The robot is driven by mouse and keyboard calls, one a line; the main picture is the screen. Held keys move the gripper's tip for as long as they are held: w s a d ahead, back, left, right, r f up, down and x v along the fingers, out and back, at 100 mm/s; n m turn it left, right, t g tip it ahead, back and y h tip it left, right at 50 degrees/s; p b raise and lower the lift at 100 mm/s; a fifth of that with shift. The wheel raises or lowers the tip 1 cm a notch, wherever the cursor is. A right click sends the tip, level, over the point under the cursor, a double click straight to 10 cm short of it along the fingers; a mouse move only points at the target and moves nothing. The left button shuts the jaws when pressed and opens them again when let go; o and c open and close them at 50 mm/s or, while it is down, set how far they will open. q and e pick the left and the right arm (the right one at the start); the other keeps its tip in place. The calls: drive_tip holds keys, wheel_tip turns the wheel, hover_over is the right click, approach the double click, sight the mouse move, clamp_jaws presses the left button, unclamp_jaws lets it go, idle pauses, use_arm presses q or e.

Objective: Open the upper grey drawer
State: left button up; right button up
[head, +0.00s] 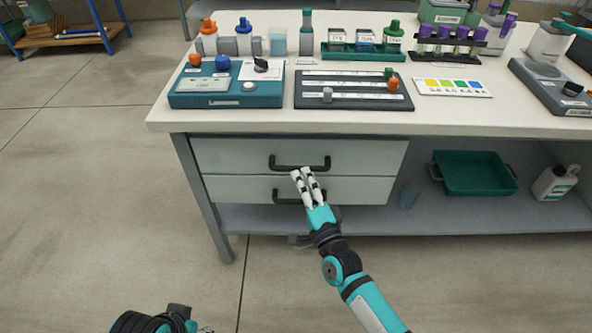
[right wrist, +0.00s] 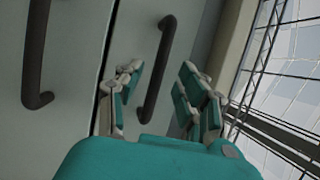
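The upper grey drawer (head: 235,155) is closed under the white worktop, with a dark bar handle (head: 281,166). In the right wrist view, tilted sideways, that handle (right wrist: 157,75) lies between my right gripper's two fingers. My right gripper (head: 302,171) is open, its fingertips at the handle's bar; I cannot tell whether they touch it. The lower drawer (head: 240,189) is closed too; its handle (right wrist: 35,60) is at the left of the right wrist view. My left gripper (head: 190,326) is mostly cut off at the bottom left, far from the drawers.
The worktop (head: 440,115) carries a teal control box (head: 225,92), a dark slider panel (head: 352,100), bottles and racks. On the shelf right of the drawers are a green tray (head: 472,186) and a white bottle (head: 553,184). The floor in front is clear.

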sight(296, 167)
drive_tip(key=shift+x, duration=2.25)
drive_tip(key=shift+c, duration=0.2)
clamp_jaws()
